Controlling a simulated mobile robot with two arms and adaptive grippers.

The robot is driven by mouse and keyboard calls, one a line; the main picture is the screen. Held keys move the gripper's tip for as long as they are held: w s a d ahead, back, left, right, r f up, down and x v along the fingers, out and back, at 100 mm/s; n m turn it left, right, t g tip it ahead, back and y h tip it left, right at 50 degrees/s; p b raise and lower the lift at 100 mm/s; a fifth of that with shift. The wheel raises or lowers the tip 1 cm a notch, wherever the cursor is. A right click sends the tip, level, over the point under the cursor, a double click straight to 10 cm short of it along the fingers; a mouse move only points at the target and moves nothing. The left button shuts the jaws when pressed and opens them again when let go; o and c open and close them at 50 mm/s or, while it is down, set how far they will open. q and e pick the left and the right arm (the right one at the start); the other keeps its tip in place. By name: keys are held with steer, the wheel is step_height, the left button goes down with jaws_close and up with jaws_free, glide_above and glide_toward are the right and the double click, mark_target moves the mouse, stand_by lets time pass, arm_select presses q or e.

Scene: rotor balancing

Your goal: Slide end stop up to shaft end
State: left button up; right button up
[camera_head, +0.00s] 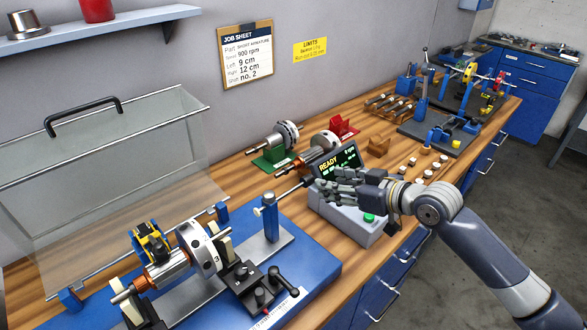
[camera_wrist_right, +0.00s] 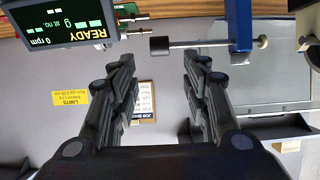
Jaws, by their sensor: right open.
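The end stop (camera_head: 271,217) is a blue upright post on the grey rail of the blue balancing machine. A thin horizontal rod with a dark tip and a pale knob passes through its top. In the right wrist view, the end stop (camera_wrist_right: 241,25) is at the top, beyond the fingertips. My left gripper is out of view.
A grey control box (camera_head: 345,218) with a READY display (camera_head: 338,162) stands below and behind my right gripper. A clear hinged cover (camera_head: 100,165) stands behind the machine. A black clamp lever (camera_head: 283,281) sits in front. Spare rotors (camera_head: 282,134) stand at the back.

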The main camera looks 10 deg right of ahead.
mark_target(309, 178)
steer(key=p+x, duration=0.1)
steer(key=x, duration=0.4)
steer(key=shift+w+a+r+p, duration=0.1)
steer(key=shift+p, duration=0.3)
steer(key=x, duration=0.4)
steer(key=shift+w+a+p, duration=0.1)
steer(key=shift+w+p, duration=0.1)
steer(key=shift+p, duration=0.2)
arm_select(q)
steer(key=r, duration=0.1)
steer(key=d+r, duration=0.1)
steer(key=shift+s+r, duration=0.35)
arm_select(e)
steer(key=shift+w+a+f, duration=0.1)
steer(key=shift+w+f, duration=0.1)
steer(key=shift+f, duration=0.1)
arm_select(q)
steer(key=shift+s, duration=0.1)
arm_select(e)
jaws_close()
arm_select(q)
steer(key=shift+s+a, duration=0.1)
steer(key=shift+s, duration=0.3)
